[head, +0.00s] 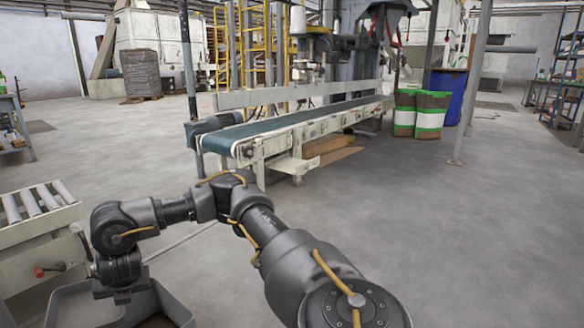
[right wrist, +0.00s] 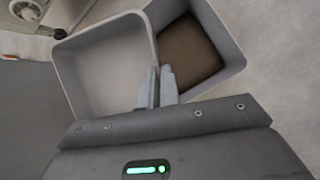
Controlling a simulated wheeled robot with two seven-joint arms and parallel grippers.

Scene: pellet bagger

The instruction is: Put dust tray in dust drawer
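My right gripper (right wrist: 158,84) points down, its fingers close together at a shared edge of two grey open-topped boxes. In the right wrist view the left box (right wrist: 65,70) has a pale, empty-looking inside. The right box (right wrist: 228,30) has a brown bottom or contents. The fingers appear shut on the wall of the left box, which looks like the dust tray; the fingertips are partly hidden. In the head view my right gripper (head: 122,294) is over the grey tray (head: 58,306) at the bottom left, cut off by the frame. I cannot identify the dust drawer. My left gripper is not in view.
A roller table (head: 35,264) with a red knob stands at the left, just beyond the tray. A green belt conveyor (head: 285,125) crosses the middle. Green and white bags (head: 432,115) and a blue bin (head: 449,88) stand behind it. The floor at the right is clear.

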